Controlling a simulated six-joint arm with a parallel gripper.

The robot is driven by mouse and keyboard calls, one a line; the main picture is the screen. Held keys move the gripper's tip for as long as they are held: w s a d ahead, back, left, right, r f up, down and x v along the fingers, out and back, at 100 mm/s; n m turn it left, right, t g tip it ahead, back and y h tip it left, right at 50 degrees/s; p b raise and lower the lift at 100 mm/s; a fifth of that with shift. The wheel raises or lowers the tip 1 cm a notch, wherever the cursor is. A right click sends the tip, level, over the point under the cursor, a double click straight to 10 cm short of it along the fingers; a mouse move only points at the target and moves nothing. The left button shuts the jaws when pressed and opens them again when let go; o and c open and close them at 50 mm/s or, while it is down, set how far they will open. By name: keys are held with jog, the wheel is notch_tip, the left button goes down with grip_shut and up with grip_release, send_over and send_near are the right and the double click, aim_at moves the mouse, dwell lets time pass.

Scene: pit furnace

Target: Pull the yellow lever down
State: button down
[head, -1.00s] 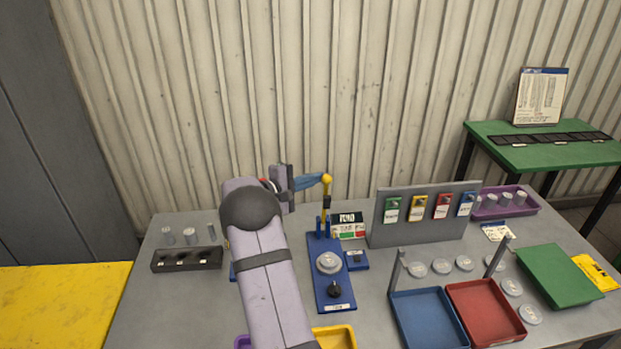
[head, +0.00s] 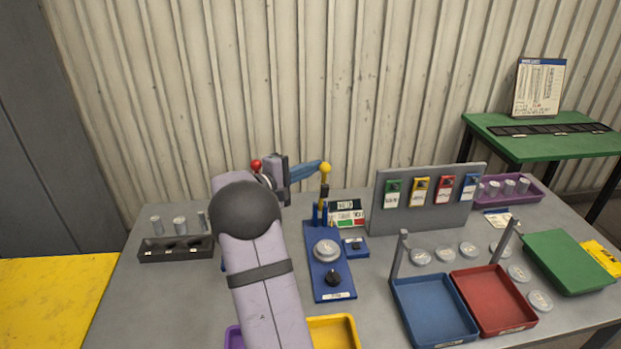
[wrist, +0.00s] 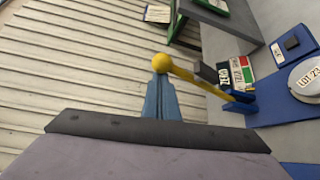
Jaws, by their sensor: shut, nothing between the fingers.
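The yellow lever (head: 324,185) stands nearly upright at the back of the blue lever base (head: 313,262), with a round yellow knob on top. It also shows in the wrist view (wrist: 190,75), running from the knob down to its blue bracket. My gripper (head: 322,166) has blue fingers, shut, with nothing between them. The fingertips are at the knob, on its left side in the head view. In the wrist view the fingertips (wrist: 160,78) point straight at the knob and overlap its lower edge; whether they touch it I cannot tell.
A small display box (head: 346,213) stands just right of the lever. A grey panel with coloured tags (head: 425,215) is further right. A red knob (head: 256,164) shows behind my arm. Blue (head: 398,290) and red (head: 531,318) trays lie at the front right.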

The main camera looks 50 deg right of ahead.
aim_at(323, 175)
jog(key=shift+s+a+f+m+h+b, duration=0.6)
jog(key=shift+s+a+f+b, duration=0.5)
jog(key=shift+b, duration=3.2)
jog(key=s+a+f+m+g+h+b, duration=0.2)
jog(key=s+a+f+m+b, duration=0.4)
jog(key=b, duration=2.8)
notch_tip(323, 175, down, 2)
jog(key=shift+s+a+f+m+h+b, duration=0.3)
jog(key=shift+h+b, duration=0.1)
jog(key=shift+h, duration=0.4)
jog(key=shift+a, duration=0.1)
jog(key=w+a, duration=0.2)
jog(key=a, duration=1)
jog(key=shift+w+a+f+p, duration=0.2)
jog(key=shift+w+a+p, duration=0.15)
jog(key=shift+p, duration=0.1)
jog(key=shift+r, duration=0.1)
